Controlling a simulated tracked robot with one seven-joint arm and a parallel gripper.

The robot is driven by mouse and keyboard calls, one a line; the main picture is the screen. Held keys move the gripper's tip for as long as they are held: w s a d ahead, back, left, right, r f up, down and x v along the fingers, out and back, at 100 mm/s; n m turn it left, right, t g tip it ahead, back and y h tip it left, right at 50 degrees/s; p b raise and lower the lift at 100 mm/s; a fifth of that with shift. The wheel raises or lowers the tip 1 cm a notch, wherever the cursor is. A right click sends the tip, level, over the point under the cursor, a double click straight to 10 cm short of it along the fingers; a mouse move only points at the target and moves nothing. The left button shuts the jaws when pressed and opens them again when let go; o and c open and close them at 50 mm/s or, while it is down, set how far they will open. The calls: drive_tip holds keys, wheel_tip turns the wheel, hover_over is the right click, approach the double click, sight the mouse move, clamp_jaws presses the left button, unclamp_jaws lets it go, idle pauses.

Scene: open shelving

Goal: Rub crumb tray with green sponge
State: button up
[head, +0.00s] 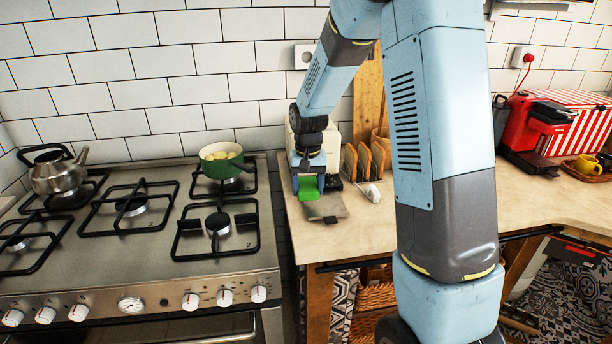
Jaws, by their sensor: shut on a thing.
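The green sponge (308,188) is in my gripper (308,176), which points down over the wooden counter right of the stove. The crumb tray (327,208) is a flat grey metal plate lying on the counter, in front of a pale appliance that is partly hidden by my arm. The sponge is over the tray's back left part. I cannot tell from this view whether it touches the tray. The fingertips are mostly hidden by the gripper body and the sponge.
A toast rack (365,162) with brown slices and a small white item (372,193) stand just right of the tray. The stove (140,225) with a green pot (222,160) and a kettle (57,172) is left. A red coffee machine (530,130) stands far right. Counter in front is clear.

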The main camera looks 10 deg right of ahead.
drive_tip(key=shift+r, duration=1.85)
